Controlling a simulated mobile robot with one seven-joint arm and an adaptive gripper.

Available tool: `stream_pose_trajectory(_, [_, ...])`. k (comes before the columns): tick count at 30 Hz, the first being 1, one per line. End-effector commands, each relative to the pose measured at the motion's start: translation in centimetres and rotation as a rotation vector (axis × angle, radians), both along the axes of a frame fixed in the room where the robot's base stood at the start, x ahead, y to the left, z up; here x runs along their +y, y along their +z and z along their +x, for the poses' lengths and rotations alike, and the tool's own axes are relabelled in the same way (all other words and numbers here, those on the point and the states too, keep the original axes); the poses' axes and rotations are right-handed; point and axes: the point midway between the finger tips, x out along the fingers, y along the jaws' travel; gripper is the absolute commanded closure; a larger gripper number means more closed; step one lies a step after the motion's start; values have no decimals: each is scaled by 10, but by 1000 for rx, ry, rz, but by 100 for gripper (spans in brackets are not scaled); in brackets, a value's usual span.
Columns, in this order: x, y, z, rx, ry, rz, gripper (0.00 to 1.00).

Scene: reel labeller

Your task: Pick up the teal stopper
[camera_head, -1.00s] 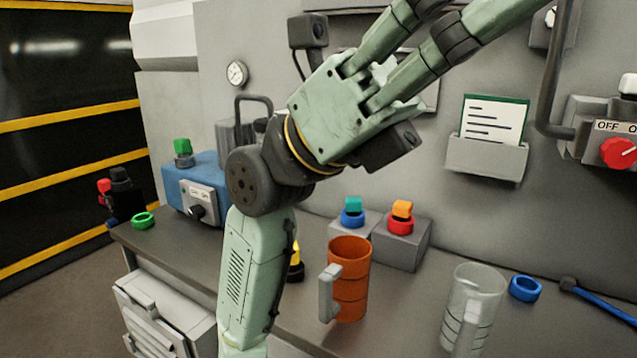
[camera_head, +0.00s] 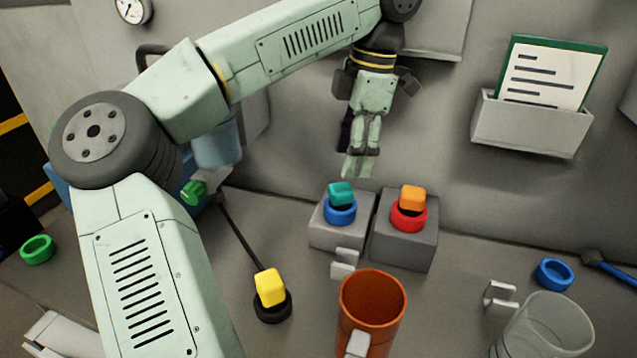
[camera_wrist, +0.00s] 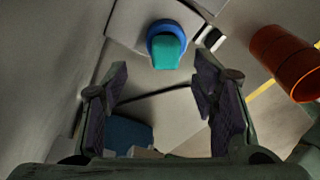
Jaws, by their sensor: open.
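The teal stopper (camera_head: 341,193) sits in a blue ring (camera_head: 340,212) on top of a light grey block (camera_head: 328,236) at the back of the bench. My gripper (camera_head: 359,168) is above and slightly behind it in the head view, pointing down, apart from it. In the wrist view the teal stopper (camera_wrist: 166,53) and blue ring (camera_wrist: 158,31) lie beyond the fingertips, toward the top centre. My gripper (camera_wrist: 160,85) is open there, with nothing between its fingers.
An orange stopper (camera_head: 411,198) in a red ring (camera_head: 408,217) stands on a darker grey block (camera_head: 403,243) close on the right. An orange mug (camera_head: 371,305) stands in front. A yellow stopper (camera_head: 270,287) is front left, a clear jug (camera_head: 545,328) front right. The wall is close behind.

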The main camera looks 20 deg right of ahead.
Motion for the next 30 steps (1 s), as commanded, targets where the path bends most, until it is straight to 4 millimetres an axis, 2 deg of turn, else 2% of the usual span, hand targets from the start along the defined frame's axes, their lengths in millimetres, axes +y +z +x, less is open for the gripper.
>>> stream_pose_trajectory(8, [8,-28,-1,3,-1,3,47])
stream_pose_trajectory(16, [17,-65,-4,4,1,0,47])
stream_pose_trajectory(25, [17,-71,-4,1,0,-1,47])
stream_pose_trajectory(30, [17,-71,-4,1,0,-1,58])
